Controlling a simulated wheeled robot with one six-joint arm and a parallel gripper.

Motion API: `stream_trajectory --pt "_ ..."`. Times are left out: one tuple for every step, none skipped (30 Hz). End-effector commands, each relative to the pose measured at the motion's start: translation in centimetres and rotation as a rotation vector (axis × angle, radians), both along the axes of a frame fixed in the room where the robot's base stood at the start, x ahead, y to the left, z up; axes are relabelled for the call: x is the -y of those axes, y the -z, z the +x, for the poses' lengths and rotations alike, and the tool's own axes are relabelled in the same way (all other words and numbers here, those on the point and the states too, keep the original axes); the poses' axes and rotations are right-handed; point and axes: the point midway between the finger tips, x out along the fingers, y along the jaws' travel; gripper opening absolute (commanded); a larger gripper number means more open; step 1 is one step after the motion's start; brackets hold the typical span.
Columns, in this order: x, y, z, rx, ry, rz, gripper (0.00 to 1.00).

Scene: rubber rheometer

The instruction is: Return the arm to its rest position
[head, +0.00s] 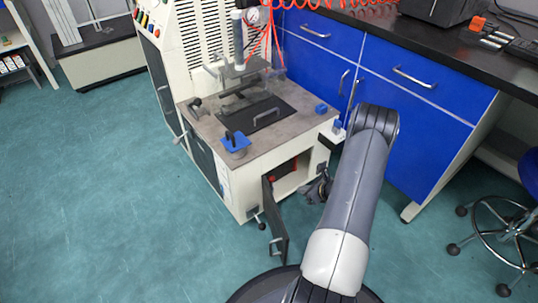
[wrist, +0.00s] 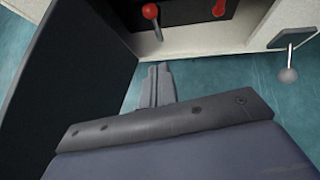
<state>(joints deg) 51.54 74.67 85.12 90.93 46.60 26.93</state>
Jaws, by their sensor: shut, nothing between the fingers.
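My arm (head: 345,205) reaches up from the bottom of the head view and bends over at its elbow, beside the rheometer (head: 290,130). My gripper (head: 318,190) shows there only in part, a dark shape at the machine's front right corner, partly behind the arm. In the wrist view my gripper (wrist: 158,85) has its two grey fingers together, with nothing between them. They point toward the machine's lower front, over the green floor. The fingers look apart from the machine.
The rheometer's small dark door (head: 276,222) stands open; it fills the left of the wrist view (wrist: 70,80). A red-knobbed lever (wrist: 151,14) and a ball-ended lever (wrist: 288,72) are close by. Blue cabinets (head: 415,110) stand behind. Floor at left (head: 100,190) is free.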

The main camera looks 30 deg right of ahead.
Motion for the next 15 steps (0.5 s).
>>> stream_trajectory --pt "0.0 0.0 -0.1 0.0 0.0 0.0 0.0" --pt "0.0 0.0 -0.1 0.0 0.0 0.0 0.0" --pt "0.0 0.0 -0.1 0.0 0.0 0.0 0.0" --pt "0.0 0.0 -0.1 0.0 0.0 0.0 0.0" --pt "0.0 0.0 -0.1 0.0 0.0 0.0 0.0" --pt "0.0 0.0 -0.1 0.0 0.0 0.0 0.0" --pt "0.0 0.0 -0.1 0.0 0.0 0.0 0.0" --pt "0.0 0.0 0.0 0.0 0.0 0.0 0.0" --pt "0.0 0.1 0.0 0.0 -0.001 0.001 0.0" --pt "-0.1 0.2 0.1 0.0 -0.001 0.001 0.0" --pt "-0.1 0.3 0.2 0.0 -0.001 0.001 0.0" --pt "-0.2 0.6 0.4 -0.001 -0.001 0.0 0.0" --pt "-0.3 0.8 0.6 -0.001 -0.002 0.001 0.0" --pt "-0.4 1.1 0.8 -0.001 -0.002 0.001 0.0" --pt "-0.6 1.5 1.2 -0.001 -0.003 0.001 0.0"
